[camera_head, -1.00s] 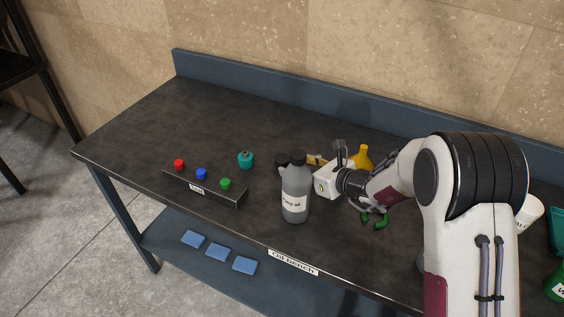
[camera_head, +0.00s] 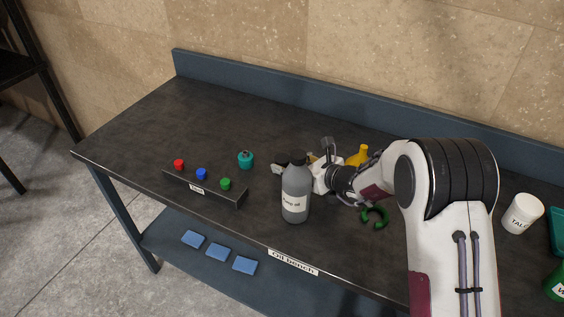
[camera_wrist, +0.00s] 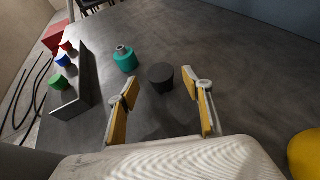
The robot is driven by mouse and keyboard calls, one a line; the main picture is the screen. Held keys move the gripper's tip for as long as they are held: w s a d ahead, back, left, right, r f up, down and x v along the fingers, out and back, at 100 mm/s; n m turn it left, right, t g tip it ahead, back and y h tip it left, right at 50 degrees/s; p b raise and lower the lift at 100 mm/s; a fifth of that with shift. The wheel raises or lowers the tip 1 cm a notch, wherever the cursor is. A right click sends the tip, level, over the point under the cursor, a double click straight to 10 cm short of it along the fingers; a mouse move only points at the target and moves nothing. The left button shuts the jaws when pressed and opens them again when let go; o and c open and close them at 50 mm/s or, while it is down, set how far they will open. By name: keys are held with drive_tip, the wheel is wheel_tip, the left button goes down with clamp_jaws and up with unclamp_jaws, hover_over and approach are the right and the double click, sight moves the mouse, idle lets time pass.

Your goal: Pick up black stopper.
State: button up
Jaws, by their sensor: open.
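The black stopper (camera_wrist: 161,77) stands upright on the dark bench in the wrist view. My gripper (camera_wrist: 160,100) is open, with its yellow-padded fingers to either side of the near side of the stopper; the stopper lies just ahead of the fingertips, apart from them. In the head view my gripper (camera_head: 285,167) is partly behind the grey bottle, and I cannot make out the stopper there.
The grey bottle (camera_head: 295,195) stands close in front of my gripper. A teal container (camera_head: 245,160) and a rack (camera_head: 208,187) with red, blue and green stoppers are to the left. A yellow object (camera_head: 358,156) and green clamp (camera_head: 375,216) are to the right.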

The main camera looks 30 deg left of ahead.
sight(287, 162)
drive_tip(key=shift+x, duration=1.9)
drive_tip(key=shift+w, duration=0.1)
drive_tip(key=c, duration=1.2)
